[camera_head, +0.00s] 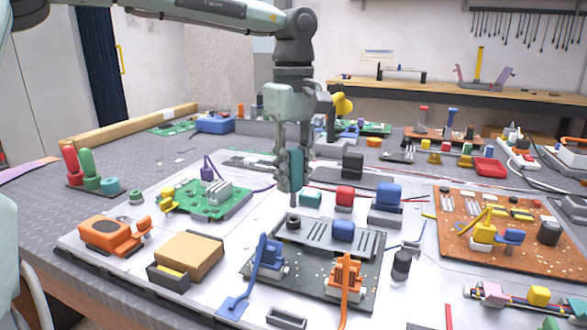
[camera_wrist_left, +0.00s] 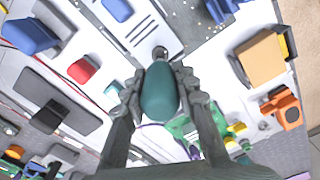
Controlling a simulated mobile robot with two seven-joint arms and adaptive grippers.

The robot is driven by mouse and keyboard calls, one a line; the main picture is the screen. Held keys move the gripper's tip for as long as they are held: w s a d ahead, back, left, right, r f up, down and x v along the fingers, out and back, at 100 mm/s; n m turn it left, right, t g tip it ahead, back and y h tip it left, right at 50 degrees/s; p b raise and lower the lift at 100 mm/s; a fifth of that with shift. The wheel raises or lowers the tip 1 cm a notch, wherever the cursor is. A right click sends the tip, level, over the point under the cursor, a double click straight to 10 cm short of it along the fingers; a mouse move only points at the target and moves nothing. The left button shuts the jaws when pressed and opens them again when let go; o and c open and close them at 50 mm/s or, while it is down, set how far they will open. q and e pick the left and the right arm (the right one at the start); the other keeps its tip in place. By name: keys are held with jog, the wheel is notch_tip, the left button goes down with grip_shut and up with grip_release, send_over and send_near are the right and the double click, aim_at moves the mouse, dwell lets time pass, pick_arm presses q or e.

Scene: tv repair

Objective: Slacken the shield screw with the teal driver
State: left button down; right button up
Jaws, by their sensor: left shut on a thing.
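My left gripper (camera_head: 289,172) reaches down over the middle of the bench, shut on the teal driver (camera_head: 297,168). The driver is about upright, tip down, and its rounded teal handle (camera_wrist_left: 160,92) sits between both fingers in the left wrist view. A round dark screw-like piece (camera_head: 293,221) stands just below the driver, at the back left corner of the slotted grey shield plate (camera_head: 325,236). That piece also shows just beyond the handle in the left wrist view (camera_wrist_left: 160,52). I cannot tell whether the tip touches it. My right gripper is out of view.
A blue clip (camera_head: 268,256) and an orange clip (camera_head: 346,275) stand on the dark board in front. A tan box (camera_head: 189,256) and a green board (camera_head: 207,201) lie left. Blue (camera_head: 386,198) and red (camera_head: 345,196) blocks stand close right. An orange-brown board (camera_head: 510,228) lies far right.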

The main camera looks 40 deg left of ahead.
aim_at(294, 190)
pick_arm(q)
notch_tip(294, 190, down, 2)
jog(key=shift+f+b, duration=0.1)
jog(key=shift+b, duration=0.45)
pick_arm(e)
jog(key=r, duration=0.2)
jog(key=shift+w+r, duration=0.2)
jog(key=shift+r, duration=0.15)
pick_arm(q)
jog(key=shift+f+b, duration=0.45)
jog(key=shift+f, duration=0.3)
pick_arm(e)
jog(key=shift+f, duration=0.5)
pick_arm(q)
jog(key=c, duration=1.7)
grip_release()
grip_shut()
